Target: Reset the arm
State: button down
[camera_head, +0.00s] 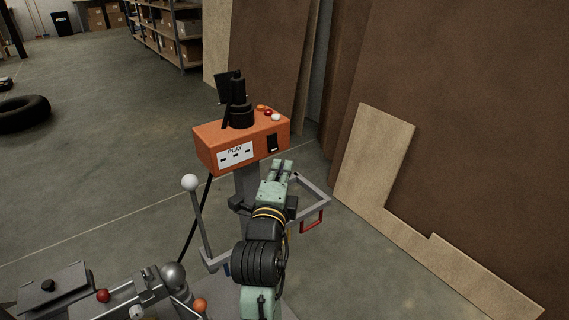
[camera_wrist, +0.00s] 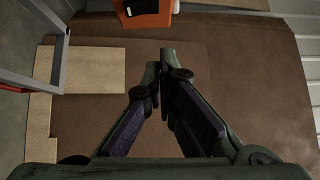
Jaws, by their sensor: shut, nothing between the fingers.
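My arm reaches up from the bottom of the head view, with my gripper (camera_head: 282,166) at its far end in front of an orange box. In the wrist view my gripper (camera_wrist: 160,68) shows two dark green fingers whose tips are close together. It is shut and holds nothing. The orange box (camera_head: 240,142) has a white "PLAY" label, a dark slot, several coloured buttons and a black upright part on top. A corner of the orange box (camera_wrist: 146,14) shows at the top of the wrist view, apart from the fingertips.
A grey frame with a red handle (camera_head: 312,221) stands right of my arm. A white-knobbed lever (camera_head: 190,183) stands left. Brown boards (camera_head: 470,130) and a pale cut board (camera_head: 375,155) lean at the right. A tyre (camera_head: 22,113) lies far left. Open floor lies left of the box.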

jog(key=shift+s+a, duration=0.1)
jog(key=shift+s, duration=0.5)
